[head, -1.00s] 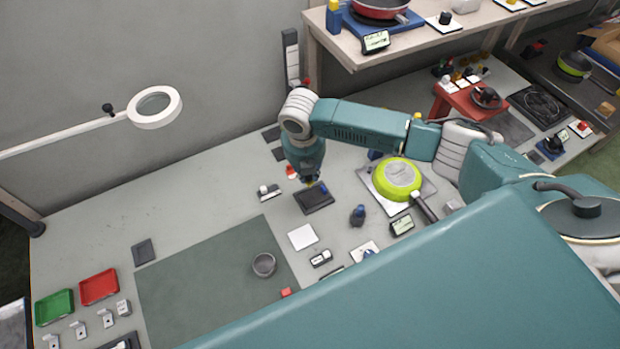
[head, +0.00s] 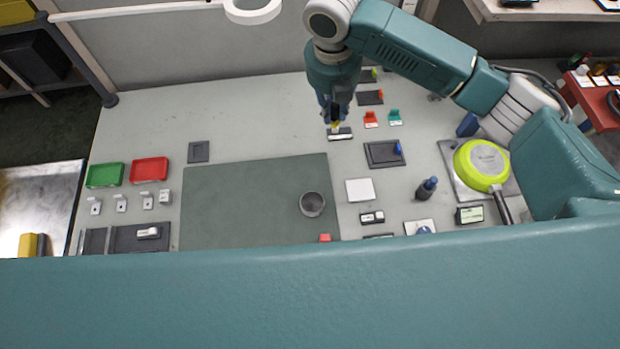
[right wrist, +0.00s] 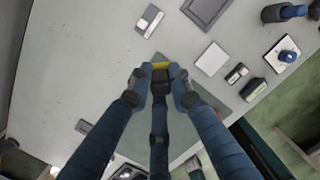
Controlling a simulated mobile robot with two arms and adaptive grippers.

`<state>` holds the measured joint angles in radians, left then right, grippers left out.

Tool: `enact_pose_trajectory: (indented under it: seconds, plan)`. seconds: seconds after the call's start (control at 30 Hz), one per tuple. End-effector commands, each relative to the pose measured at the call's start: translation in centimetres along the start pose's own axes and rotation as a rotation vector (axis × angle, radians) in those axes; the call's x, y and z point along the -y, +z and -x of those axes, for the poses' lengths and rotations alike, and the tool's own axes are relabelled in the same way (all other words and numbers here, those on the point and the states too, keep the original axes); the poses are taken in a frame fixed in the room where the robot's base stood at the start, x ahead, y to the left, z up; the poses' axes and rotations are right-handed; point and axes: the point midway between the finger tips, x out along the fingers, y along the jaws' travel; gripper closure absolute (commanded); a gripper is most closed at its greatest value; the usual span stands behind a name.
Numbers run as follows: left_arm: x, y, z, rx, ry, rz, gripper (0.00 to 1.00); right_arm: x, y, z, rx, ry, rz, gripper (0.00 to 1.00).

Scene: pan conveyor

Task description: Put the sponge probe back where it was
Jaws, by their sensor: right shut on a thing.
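My right gripper (head: 336,112) is shut on the sponge probe, a small dark piece with a yellow end (head: 335,124). In the right wrist view the probe (right wrist: 161,67) sits between the fingertips (right wrist: 160,80), its yellow end pointing away. The gripper is held above the table. In the head view it overlaps a small black-and-white block (head: 341,134); in the right wrist view this block (right wrist: 149,20) lies beyond the fingertips, apart from the probe. A dark tray (head: 372,162) with a blue piece lies to the right. My left gripper is not in view.
A grey cup (head: 312,204) stands on the dark green mat (head: 240,200). A white square (head: 359,190), a blue-and-dark bottle (head: 426,188) and a green pan (head: 481,164) are to the right. Red (head: 150,169) and green (head: 104,175) trays are at left. The table's back left is clear.

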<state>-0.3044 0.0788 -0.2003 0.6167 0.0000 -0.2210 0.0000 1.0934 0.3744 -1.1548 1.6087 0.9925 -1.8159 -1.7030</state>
Motion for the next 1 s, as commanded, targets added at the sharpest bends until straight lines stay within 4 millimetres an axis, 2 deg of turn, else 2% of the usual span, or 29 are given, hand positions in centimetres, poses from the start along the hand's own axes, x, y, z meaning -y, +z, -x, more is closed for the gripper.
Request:
enact_pose_trajectory:
  seconds: [0.03, 0.1, 0.3, 0.43, 0.57, 0.9, 1.0]
  plan:
    - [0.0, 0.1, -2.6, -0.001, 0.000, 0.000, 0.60, -1.5, -1.1, 0.1, 0.007, 0.010, 0.079, 1.00]
    - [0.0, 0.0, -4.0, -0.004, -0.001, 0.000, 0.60, -2.6, -2.5, 1.7, 0.007, 0.012, 0.181, 1.00]
    - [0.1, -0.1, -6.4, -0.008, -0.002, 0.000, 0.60, -3.8, -5.4, 4.7, 0.004, 0.018, 0.381, 1.00]
    - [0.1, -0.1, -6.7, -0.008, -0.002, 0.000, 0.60, -3.9, -6.2, 5.0, 0.000, 0.019, 0.432, 1.00]
    - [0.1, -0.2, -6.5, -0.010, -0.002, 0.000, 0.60, -3.9, -6.7, 2.9, -0.007, 0.019, 0.440, 1.00]
    - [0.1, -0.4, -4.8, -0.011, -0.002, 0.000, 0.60, -4.1, -7.8, -5.9, -0.005, 0.017, 0.437, 1.00]
    - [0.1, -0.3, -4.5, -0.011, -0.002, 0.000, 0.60, -4.3, -7.9, -8.0, -0.003, 0.019, 0.435, 1.00]
